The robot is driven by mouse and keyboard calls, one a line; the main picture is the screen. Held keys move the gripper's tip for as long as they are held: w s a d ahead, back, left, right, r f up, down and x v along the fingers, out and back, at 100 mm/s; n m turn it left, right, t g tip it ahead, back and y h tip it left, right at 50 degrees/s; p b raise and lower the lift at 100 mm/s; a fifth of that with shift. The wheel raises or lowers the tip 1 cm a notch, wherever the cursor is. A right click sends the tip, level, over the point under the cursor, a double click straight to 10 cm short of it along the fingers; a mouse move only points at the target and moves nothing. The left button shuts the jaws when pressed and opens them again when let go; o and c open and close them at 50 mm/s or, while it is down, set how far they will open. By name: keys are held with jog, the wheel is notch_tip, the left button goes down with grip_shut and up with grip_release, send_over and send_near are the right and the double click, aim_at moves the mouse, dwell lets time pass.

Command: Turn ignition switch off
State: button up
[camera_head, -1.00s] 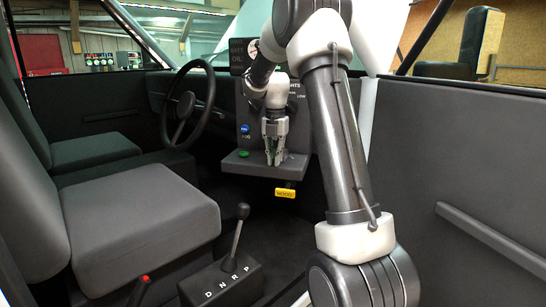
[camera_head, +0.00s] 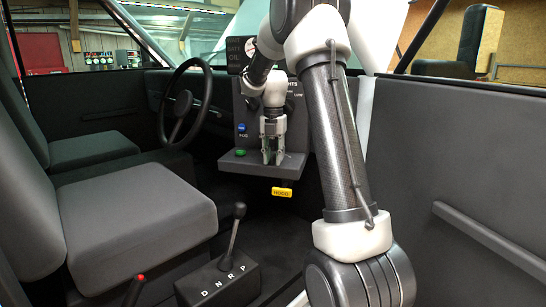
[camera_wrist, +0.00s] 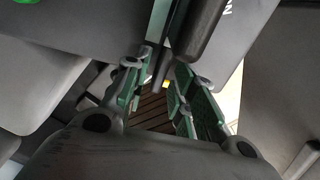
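In the head view my gripper (camera_head: 273,161) points down in front of the grey dash panel (camera_head: 297,118), at the small shelf (camera_head: 236,164) below it. In the wrist view the two green-padded fingers (camera_wrist: 160,85) stand apart with a gap between them. A dark rounded bar (camera_wrist: 197,28) shows just beyond the fingertips; I cannot tell whether it touches a finger. I cannot clearly make out the ignition switch; my gripper and arm cover part of the panel.
A green button (camera_head: 240,153) sits on the shelf and a blue fog button (camera_head: 242,128) on the panel. A yellow hood tag (camera_head: 282,192) hangs below. The steering wheel (camera_head: 188,105) is left, the gear lever (camera_head: 236,230) in front, seats (camera_head: 135,215) at left.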

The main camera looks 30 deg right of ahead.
notch_tip(320, 180, up, 12)
dwell(0.7)
dwell(0.4)
